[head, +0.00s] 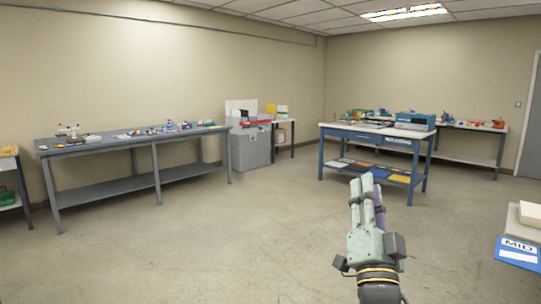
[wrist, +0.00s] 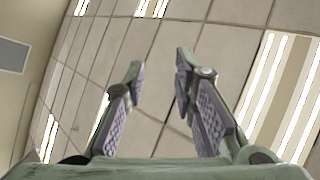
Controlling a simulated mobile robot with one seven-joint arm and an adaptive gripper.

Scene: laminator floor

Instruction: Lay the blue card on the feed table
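A blue-framed table (head: 345,131) with a white top stands at the back right, and a blue machine (head: 415,122) sits on it. The blue sign on its front is too small to read surely. Its lower shelf holds several coloured flat sheets, a blue one (head: 380,172) among them. I cannot tell whether this sheet is the blue card, or which surface is the feed table. My gripper (head: 367,186) points upward, far in front of that table. In the wrist view my gripper (wrist: 160,75) is open and empty, with only ceiling between its fingers.
A long grey workbench (head: 100,145) with small items runs along the left wall. A grey cabinet (head: 250,150) stands in the back corner. A surface with a blue "MID" label (head: 518,252) is close at right. The middle floor (head: 240,230) is clear.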

